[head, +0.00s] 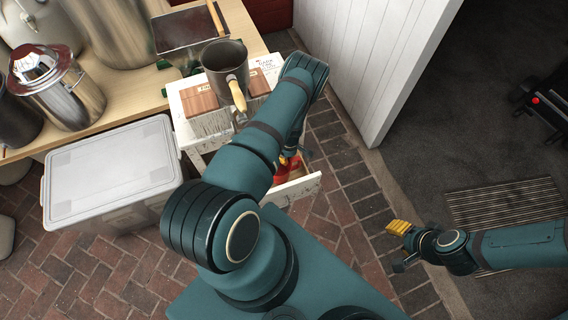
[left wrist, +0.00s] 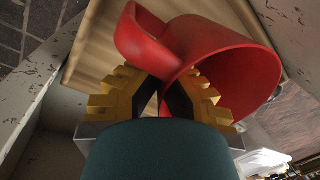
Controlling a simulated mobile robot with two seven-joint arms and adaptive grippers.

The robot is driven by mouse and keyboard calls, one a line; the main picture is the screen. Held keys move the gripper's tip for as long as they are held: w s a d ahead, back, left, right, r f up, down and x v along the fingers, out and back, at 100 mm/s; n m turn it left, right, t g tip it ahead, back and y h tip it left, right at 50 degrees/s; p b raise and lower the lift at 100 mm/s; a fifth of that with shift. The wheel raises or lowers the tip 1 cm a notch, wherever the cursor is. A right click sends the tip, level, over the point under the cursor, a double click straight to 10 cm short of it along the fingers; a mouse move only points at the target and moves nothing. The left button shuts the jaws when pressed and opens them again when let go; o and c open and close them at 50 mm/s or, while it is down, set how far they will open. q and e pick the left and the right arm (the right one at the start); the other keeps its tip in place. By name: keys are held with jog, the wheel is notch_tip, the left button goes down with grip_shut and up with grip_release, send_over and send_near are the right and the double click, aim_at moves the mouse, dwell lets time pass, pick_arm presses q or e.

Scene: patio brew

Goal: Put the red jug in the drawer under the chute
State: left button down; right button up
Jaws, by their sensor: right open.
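The red jug (left wrist: 235,65) is inside an open drawer with a light wooden bottom (left wrist: 92,62), tilted in the left wrist view. Only small red parts of the jug (head: 288,165) show in the head view, behind my left arm. The drawer (head: 297,190) stands out from a worn white cabinet (head: 205,128). My left gripper (left wrist: 160,85) has its yellow fingers drawn together on the jug's handle; the exact contact is partly hidden. In the head view my left arm covers this gripper. My right gripper (head: 398,228) is open and empty over the paving at the right.
A dark pot (head: 222,62) with a wooden handle stands on the cabinet. A lidded clear bin (head: 108,170) is at the left, by a wooden table with steel pots (head: 65,92). A white panel (head: 375,50) stands behind. Brick floor right of the drawer is clear.

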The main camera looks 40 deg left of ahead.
aim_at(286, 167)
pick_arm(q)
jog(key=shift+f+b, duration=0.6)
jog(key=shift+f, duration=1.4)
jog(key=shift+r, duration=0.1)
jog(key=c, duration=1.1)
grip_release()
jog(key=shift+c, duration=0.2)
